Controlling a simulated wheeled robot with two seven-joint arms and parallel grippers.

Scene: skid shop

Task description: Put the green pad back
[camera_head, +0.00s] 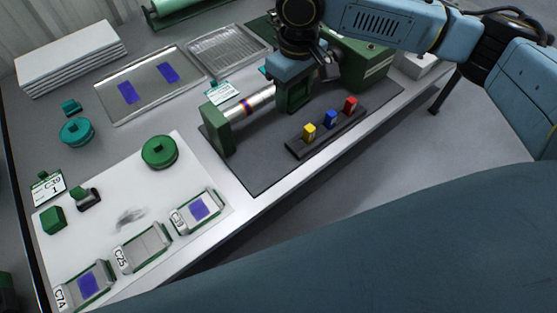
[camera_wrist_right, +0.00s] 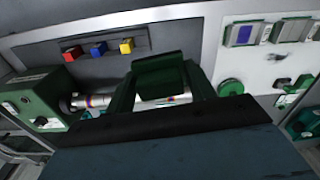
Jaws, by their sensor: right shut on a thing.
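My right gripper (camera_head: 293,82) reaches down from the top of the head view over the dark mat (camera_head: 255,175). It is shut on a green piece (camera_head: 294,98), apparently the green pad, at the shaft (camera_head: 250,103) of the green machine. In the right wrist view the green piece (camera_wrist_right: 160,75) sits between the fingers, in front of the shaft (camera_wrist_right: 80,101). Whether it touches the shaft, I cannot tell. The machine has a green end block (camera_head: 217,131) and a larger green housing (camera_head: 362,62). My left gripper is not in view.
A dark rack (camera_head: 322,137) with yellow, blue and red blocks stands close in front. On the white board (camera_head: 115,185) are a round green piece (camera_head: 159,151), a green block (camera_head: 52,220) and small trays, including C25 (camera_head: 145,248). A metal tray (camera_head: 148,88) holds two purple pieces.

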